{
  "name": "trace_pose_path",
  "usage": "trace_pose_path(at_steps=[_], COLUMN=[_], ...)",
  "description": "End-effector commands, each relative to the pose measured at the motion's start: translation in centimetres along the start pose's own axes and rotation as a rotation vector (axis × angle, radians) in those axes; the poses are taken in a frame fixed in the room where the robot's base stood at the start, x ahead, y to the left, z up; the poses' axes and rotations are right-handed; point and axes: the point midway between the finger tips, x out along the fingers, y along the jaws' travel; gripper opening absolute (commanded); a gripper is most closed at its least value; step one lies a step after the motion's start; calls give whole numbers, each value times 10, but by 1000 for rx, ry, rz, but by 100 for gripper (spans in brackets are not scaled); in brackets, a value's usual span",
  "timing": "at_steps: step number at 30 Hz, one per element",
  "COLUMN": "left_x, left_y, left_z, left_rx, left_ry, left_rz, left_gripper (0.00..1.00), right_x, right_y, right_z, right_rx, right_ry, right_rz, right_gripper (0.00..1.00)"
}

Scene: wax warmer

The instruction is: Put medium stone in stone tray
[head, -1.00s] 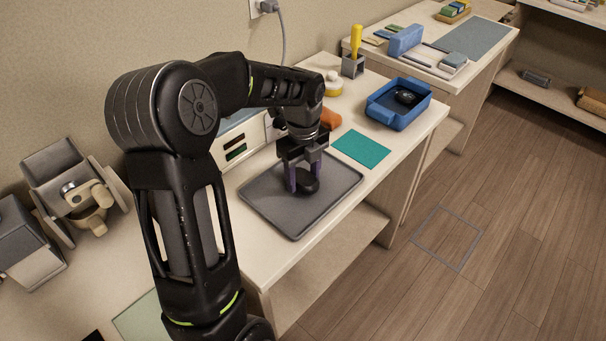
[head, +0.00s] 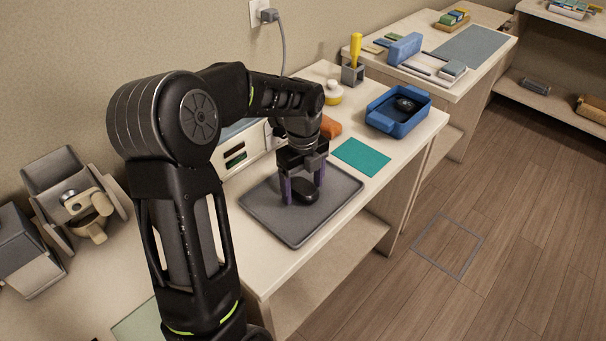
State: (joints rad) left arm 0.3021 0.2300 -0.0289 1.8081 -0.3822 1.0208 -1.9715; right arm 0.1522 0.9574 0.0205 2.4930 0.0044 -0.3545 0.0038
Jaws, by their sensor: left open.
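A dark, rounded stone (head: 305,192) rests on the flat grey tray (head: 273,221) in the middle of the head view. My left gripper (head: 303,185) points down over it. Its two purple fingers are open, one to the left of the stone and one to its right and behind. I cannot tell whether either finger touches the stone. Another dark stone (head: 405,104) sits in the blue tray (head: 381,123) farther back. My right gripper is not in view.
A teal mat (head: 362,156) lies right of the grey tray. An orange item (head: 330,127), a yellow-and-white jar (head: 333,93) and a holder with a yellow-handled tool (head: 353,70) stand behind. A white device (head: 238,157) is close behind the arm.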

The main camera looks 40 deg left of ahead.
Motion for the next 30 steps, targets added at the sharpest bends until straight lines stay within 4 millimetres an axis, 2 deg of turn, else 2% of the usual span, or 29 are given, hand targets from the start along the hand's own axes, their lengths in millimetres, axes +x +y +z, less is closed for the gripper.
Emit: trace_pose_path(at_steps=[5, 15, 21, 30], left_x=[-16, -84, -114, -122], left_y=[-1, -1, -1, 0], left_z=[1, 0, 0, 0], left_rx=[0, 0, 0, 0], left_ry=[-3, -3, -2, -1], left_rz=[-3, -6, -3, -1], left_gripper=[75, 75, 75, 75], right_x=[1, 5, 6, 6], right_y=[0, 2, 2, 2], right_z=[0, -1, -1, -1], right_rx=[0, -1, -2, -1], right_ry=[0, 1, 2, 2], right_rz=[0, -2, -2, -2], right_gripper=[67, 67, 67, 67])
